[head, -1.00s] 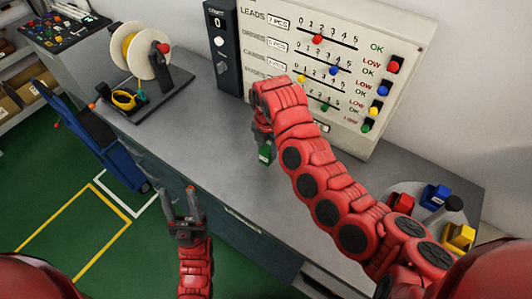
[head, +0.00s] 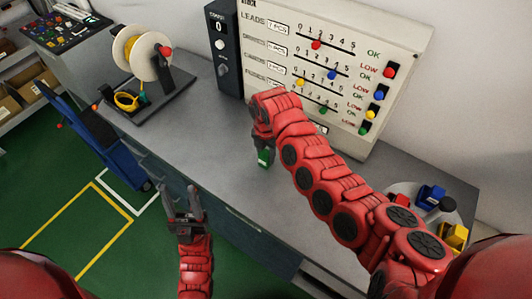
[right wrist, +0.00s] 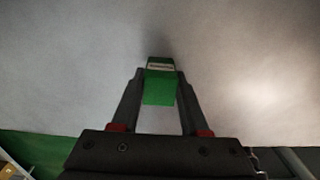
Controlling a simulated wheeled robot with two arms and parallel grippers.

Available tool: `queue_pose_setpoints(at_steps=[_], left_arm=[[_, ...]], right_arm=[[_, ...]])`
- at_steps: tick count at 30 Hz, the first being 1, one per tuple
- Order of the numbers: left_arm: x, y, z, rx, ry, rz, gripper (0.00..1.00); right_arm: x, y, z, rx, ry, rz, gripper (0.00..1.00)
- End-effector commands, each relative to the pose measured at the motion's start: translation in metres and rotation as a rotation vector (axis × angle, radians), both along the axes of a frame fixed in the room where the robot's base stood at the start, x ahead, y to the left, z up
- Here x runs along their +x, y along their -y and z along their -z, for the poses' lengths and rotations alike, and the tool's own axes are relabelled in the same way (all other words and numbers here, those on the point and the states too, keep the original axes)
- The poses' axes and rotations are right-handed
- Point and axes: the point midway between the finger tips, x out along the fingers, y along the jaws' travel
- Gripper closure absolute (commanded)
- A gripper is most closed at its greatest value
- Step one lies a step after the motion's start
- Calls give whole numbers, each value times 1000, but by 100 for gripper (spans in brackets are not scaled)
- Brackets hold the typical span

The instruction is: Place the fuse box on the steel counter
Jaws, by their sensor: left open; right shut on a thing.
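A small green box (head: 265,158), which I take to be the fuse box, is between the fingers of my right gripper (head: 264,145). The right wrist view shows the green box (right wrist: 160,84) with a pale label, gripped between both fingers (right wrist: 160,92). It is over the grey steel counter (head: 225,140), near the counter's middle. I cannot tell whether its underside touches the surface. My left gripper (head: 184,204) is open and empty in front of the counter's front edge, lower left of the right gripper.
A panel with coloured sliders (head: 325,65) and a dark counter unit (head: 224,45) stand at the back. A wire spool (head: 148,50) is at left. A round tray (head: 400,189) with red, blue and yellow boxes is at right. Bare counter surrounds the green box.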

Motion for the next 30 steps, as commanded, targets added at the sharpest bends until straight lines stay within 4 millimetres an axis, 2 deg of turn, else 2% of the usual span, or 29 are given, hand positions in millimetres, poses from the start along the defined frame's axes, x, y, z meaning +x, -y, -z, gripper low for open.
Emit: queue_pose_setpoints(at_steps=[1,5,17,20,27,30], left_arm=[[0,0,0,0,0,0,50],[0,0,0,0,0,0,50],[0,0,2,0,0,0,50],[0,0,12,0,0,0,50],[0,0,45,0,0,0,50],[0,0,45,0,0,0,50]], right_arm=[[0,0,0,0,0,0,50],[0,0,0,0,0,0,27],[1,0,-4,1,2,1,26],[2,1,-16,3,5,3,26],[2,1,-74,-2,8,1,26],[2,1,-94,-2,6,1,26]])
